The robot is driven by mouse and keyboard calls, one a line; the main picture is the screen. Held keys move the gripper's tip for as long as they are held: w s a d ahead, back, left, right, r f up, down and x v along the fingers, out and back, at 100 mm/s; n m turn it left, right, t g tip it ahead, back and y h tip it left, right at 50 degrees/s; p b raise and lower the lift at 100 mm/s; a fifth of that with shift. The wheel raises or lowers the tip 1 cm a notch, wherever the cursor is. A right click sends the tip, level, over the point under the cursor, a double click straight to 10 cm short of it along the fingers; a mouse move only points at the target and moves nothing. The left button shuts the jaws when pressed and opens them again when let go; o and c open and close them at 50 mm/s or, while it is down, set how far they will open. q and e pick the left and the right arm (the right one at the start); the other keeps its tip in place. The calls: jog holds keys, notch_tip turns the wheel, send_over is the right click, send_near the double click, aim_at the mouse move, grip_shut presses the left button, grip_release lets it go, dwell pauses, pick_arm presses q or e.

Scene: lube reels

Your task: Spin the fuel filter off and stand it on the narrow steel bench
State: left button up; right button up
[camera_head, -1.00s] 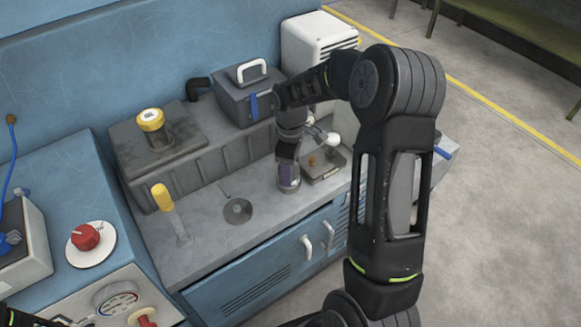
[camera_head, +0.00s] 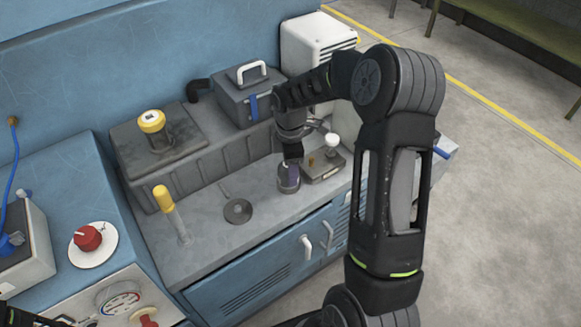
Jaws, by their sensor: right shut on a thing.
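A short dark grey cylinder with a purplish band, which looks like the fuel filter (camera_head: 289,180), is upright at the grey steel bench top (camera_head: 208,222), left of a small grey block. My right gripper (camera_head: 292,160) comes down from above and is shut on its upper part. The fingers are dark and small, so their exact grip is partly hidden. I cannot tell whether the filter's bottom touches the surface or is fixed there. My left gripper does not show clearly; only a dark sliver shows at the lower left edge.
The grey block (camera_head: 322,172) with brass fittings and a white knob stands close right of the filter. A round metal disc (camera_head: 238,211) and a yellow-topped upright piece (camera_head: 163,198) are left. A dark tank (camera_head: 170,150) and grey case (camera_head: 250,100) stand behind.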

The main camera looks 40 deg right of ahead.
jog(key=n+p, duration=0.1)
jog(key=n, duration=0.2)
jog(key=shift+n, duration=0.4)
jog(key=shift+f+n, duration=0.15)
jog(key=shift+n, duration=0.45)
jog(key=n+p, duration=0.2)
jog(key=n, duration=0.1)
jog(key=shift+n, duration=0.8)
jog(key=shift+a+f+n, duration=0.1)
jog(key=shift+n, duration=0.2)
